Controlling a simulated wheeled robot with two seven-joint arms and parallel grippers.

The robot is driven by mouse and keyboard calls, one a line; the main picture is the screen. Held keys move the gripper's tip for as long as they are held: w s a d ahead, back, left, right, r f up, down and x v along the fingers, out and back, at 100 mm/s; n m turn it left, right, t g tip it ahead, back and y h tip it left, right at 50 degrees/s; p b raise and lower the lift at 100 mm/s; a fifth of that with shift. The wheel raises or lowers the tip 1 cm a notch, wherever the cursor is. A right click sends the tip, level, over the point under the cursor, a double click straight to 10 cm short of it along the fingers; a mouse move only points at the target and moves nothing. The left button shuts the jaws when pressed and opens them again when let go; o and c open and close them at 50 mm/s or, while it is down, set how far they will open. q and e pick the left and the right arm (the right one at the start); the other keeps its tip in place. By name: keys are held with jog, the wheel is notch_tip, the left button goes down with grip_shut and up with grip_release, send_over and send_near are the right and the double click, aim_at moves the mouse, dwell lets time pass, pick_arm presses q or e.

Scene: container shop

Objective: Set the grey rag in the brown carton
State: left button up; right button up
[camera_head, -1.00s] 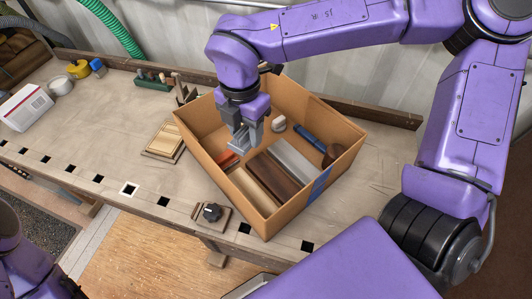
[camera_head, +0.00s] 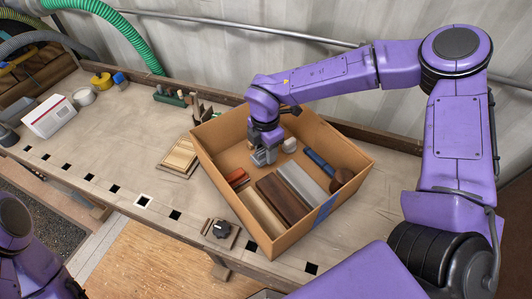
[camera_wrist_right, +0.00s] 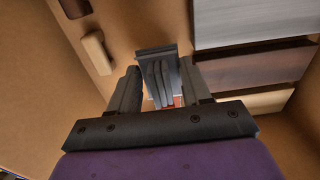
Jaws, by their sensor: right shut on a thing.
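The brown carton (camera_head: 228,192) stands open on the workbench and shows around the gripper in the wrist view (camera_wrist_right: 30,90). My right gripper (camera_head: 263,158) reaches down inside it, toward the back left part. In the wrist view my right gripper (camera_wrist_right: 160,90) is shut on the grey rag (camera_wrist_right: 158,78), a folded, ridged bundle between the two fingers. In the head view the rag is hard to tell from the grey fingers. Whether the rag touches the carton floor I cannot tell. My left gripper is out of view.
The carton also holds several wood and grey blocks (camera_head: 302,182), a blue cylinder (camera_head: 319,162), a brown round piece (camera_head: 341,178), a red item (camera_head: 237,177) and a pale block (camera_head: 290,145). Wooden boards (camera_head: 180,155) lie left of it, a dark knob (camera_head: 221,229) in front.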

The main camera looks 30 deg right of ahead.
aim_at(265, 157)
jog(key=f, duration=0.3)
jog(key=shift+w+d+f, duration=0.1)
jog(key=shift+w+f, duration=0.1)
jog(key=shift+f, duration=0.15)
jog(key=shift+f, duration=0.1)
jog(key=shift+f, duration=0.1)
jog(key=o, duration=1)
notch_tip(265, 157, up, 13)
jog(key=shift+f+b, duration=0.2)
jog(key=shift+b, duration=0.2)
